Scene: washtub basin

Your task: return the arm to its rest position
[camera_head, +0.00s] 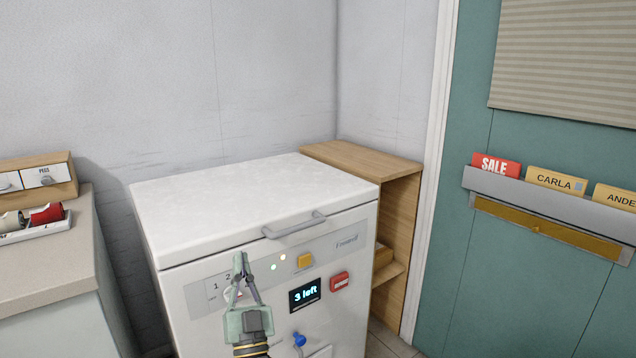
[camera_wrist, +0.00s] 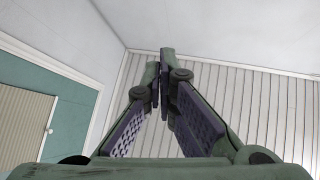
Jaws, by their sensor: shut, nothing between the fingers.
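My gripper (camera_head: 240,262) is in front of the white machine, at the lower middle of the head view, pointing upward. Its fingers are together with nothing between them. In the wrist view my gripper (camera_wrist: 163,85) shows its two fingers meeting at the tips, with a wall and striped panelling behind. The white machine (camera_head: 200,215) has a closed lid with a grey handle (camera_head: 294,225). Its front panel has a yellow button (camera_head: 305,261), a red switch (camera_head: 339,282), a blue knob (camera_head: 299,339) and a display (camera_head: 305,294) reading "3 left". My gripper covers part of the dial area.
A counter (camera_head: 50,262) stands at the left with a tray (camera_head: 37,232) of spools and a wooden drawer box (camera_head: 40,178). A wooden shelf unit (camera_head: 398,245) stands right of the machine. A teal door (camera_head: 465,265) with a card rack (camera_head: 545,204) is at the right.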

